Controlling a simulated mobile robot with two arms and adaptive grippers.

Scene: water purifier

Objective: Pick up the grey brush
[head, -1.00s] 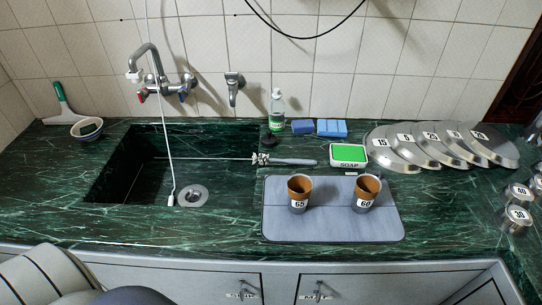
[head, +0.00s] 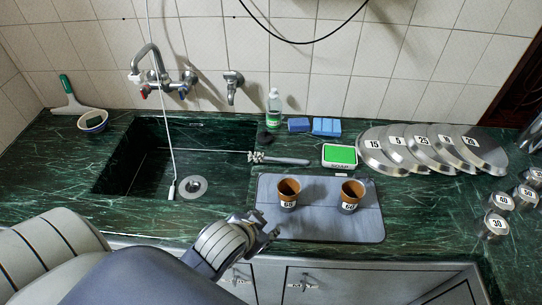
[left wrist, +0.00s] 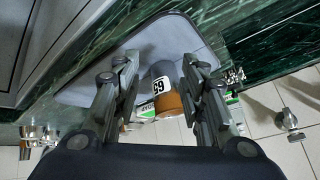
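The grey brush (head: 282,160) lies on the green marble counter at the right edge of the sink, its grey handle pointing right and its head at the left end. My left gripper (head: 262,228) is at the counter's front, near the front left corner of the grey mat, apart from the brush and nearer to me. In the left wrist view my left gripper (left wrist: 160,78) is open, its two fingers apart. A brown-and-grey cup (left wrist: 165,92) shows beyond and between the fingers. I cannot make out the brush in that view. My right gripper is not in view.
Two numbered cups (head: 288,193) stand on the grey mat (head: 320,222), in front of the brush. A soap box (head: 340,156) is right of its handle. A soap bottle (head: 274,108) and blue sponges (head: 326,127) stand behind. The sink (head: 150,170) opens to the left.

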